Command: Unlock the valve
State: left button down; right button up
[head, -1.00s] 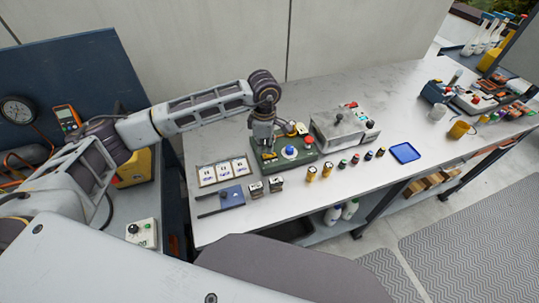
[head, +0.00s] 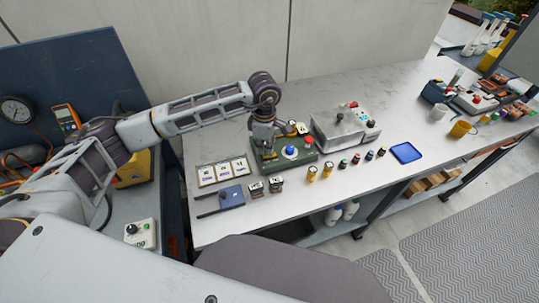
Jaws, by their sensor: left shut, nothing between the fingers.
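A dark green box (head: 296,161) sits on the white worktop, with a blue round knob (head: 290,150) and a red round knob (head: 308,140) on top. Small yellow parts show at its back edge. Which of these parts is the valve or its lock, I cannot tell. My left gripper (head: 266,149) points down over the left part of the green box, left of the blue knob. It is shut with nothing in it and hides that part of the box. Whether its tips touch the box, I cannot tell. My right gripper is not in view.
A grey metal box (head: 338,131) stands right of the green box. A blue tray (head: 406,152) lies farther right. The worktop behind is clear.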

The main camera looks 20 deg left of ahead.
pick_arm(q)
jog(key=shift+f, duration=0.25)
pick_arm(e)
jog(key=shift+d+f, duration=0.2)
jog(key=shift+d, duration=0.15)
pick_arm(q)
jog(key=shift+f+b, duration=0.4)
jog(key=shift+b, duration=0.15)
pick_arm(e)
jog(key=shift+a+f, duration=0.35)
pick_arm(q)
jog(key=shift+r, duration=0.2)
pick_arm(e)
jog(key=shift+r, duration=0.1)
pick_arm(q)
jog(key=shift+r+p, duration=0.55)
jog(key=shift+r, duration=0.65)
jog(key=shift+r+p, duration=0.8)
jog(key=shift+r, duration=1.35)
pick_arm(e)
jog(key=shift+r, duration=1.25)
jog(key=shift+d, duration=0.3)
pick_arm(q)
notch_tip(320, 180, up, 10)
jog(key=p, duration=1)
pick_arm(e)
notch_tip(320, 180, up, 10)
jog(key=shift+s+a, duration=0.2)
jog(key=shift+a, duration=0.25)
